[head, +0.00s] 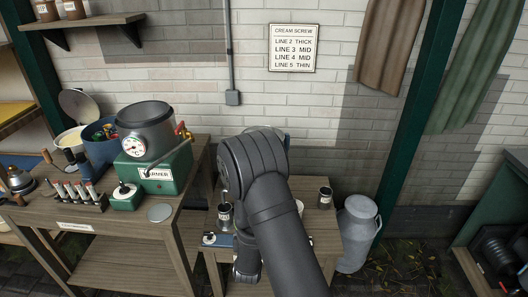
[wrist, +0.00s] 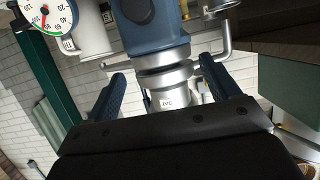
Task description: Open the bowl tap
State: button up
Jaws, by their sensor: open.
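In the wrist view my gripper (wrist: 165,88) is open, its two blue fingers apart. Between and beyond them stands a blue machine body (wrist: 150,22) with a silver collar and neck (wrist: 165,75) below. I cannot tell whether the fingers touch it. A bent silver rod (wrist: 228,42) shows at right. I cannot tell which part is the bowl tap. In the head view my arm hides most of the middle bench and whatever stands behind it. A small red-handled tap (head: 182,131) shows on the grey pot (head: 146,117) above the green warmer (head: 160,172).
A dial gauge (wrist: 45,14) and a white cylinder (wrist: 92,28) are close by at the wrist view's upper left. In the head view, a dark jar (head: 325,196) stands on the middle bench (head: 318,226), with a milk churn (head: 358,230) to its right. A wall sign (head: 293,48) lists cream screw settings.

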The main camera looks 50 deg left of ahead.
jog(key=d+r+t+y, duration=0.1)
jog(key=d+r+t, duration=0.1)
jog(key=r, duration=1)
jog(key=d+r+t+y, duration=0.1)
jog(key=d+r+y, duration=0.1)
jog(key=r, duration=0.9)
jog(key=x, duration=1.7)
jog(key=shift+w+f, duration=0.15)
jog(key=shift+w, duration=0.1)
jog(key=shift+c, duration=0.2)
jog(key=c, duration=0.9)
